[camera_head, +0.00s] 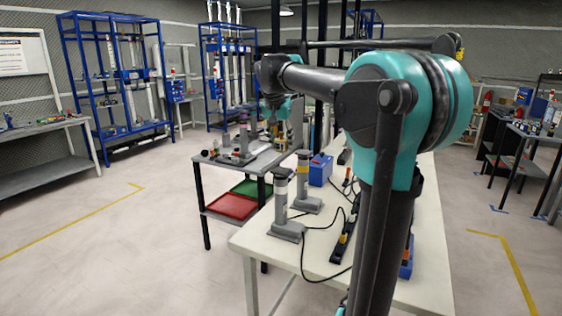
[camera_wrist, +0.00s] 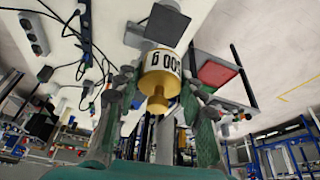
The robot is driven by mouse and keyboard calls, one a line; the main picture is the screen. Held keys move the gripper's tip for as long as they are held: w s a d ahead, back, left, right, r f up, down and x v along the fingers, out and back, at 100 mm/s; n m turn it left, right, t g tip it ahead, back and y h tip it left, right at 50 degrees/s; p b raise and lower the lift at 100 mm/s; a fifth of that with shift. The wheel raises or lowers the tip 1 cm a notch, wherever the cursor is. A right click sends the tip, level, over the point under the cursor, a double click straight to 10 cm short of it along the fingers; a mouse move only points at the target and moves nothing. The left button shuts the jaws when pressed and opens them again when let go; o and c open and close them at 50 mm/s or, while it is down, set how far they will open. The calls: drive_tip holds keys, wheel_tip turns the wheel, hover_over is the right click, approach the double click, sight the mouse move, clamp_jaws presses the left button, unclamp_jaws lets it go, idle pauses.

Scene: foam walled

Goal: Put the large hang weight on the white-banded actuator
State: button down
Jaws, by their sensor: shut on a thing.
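My gripper (camera_head: 274,116) is at the far end of my arm, over the grey table. In the wrist view my gripper (camera_wrist: 158,88) has its fingers on either side of a yellow weight (camera_wrist: 160,84) with a white numbered label, and is shut on it. In the head view the weight (camera_head: 273,131) is small and partly hidden. The white-banded actuator (camera_head: 282,190) stands upright on a grey base at the near left of the white table. A yellow-banded actuator (camera_head: 303,172) stands just behind it. The weight is apart from both in the head view.
A white table (camera_head: 262,238) carries cables, a power strip (camera_head: 344,238) and a blue box (camera_head: 320,170). The grey table (camera_head: 221,159) behind holds small grey stands (camera_head: 243,141). Red (camera_head: 232,206) and green (camera_head: 250,188) trays lie on its lower shelf. Floor at left is clear.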

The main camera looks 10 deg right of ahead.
drive_tip(key=shift+f, duration=3.55)
drive_tip(key=shift+f, duration=0.1)
drive_tip(key=c, duration=0.9)
unclamp_jaws()
drive_tip(key=v, duration=1.2)
drive_tip(key=s+d+f+n, duration=0.15)
drive_tip(key=s+f, duration=0.25)
drive_tip(key=f, duration=0.5)
drive_tip(key=s+d+f+n, duration=0.15)
drive_tip(key=s+f, duration=0.25)
drive_tip(key=f, duration=0.5)
drive_tip(key=s+d+f, duration=0.1)
drive_tip(key=s+f, duration=0.5)
drive_tip(key=s+d+f+n+y, duration=0.1)
drive_tip(key=s+f, duration=0.5)
drive_tip(key=f, duration=0.1)
drive_tip(key=s+d+f+n+y, duration=0.1)
drive_tip(key=s+f, duration=0.5)
drive_tip(key=f, duration=0.1)
drive_tip(key=shift+s, duration=0.2)
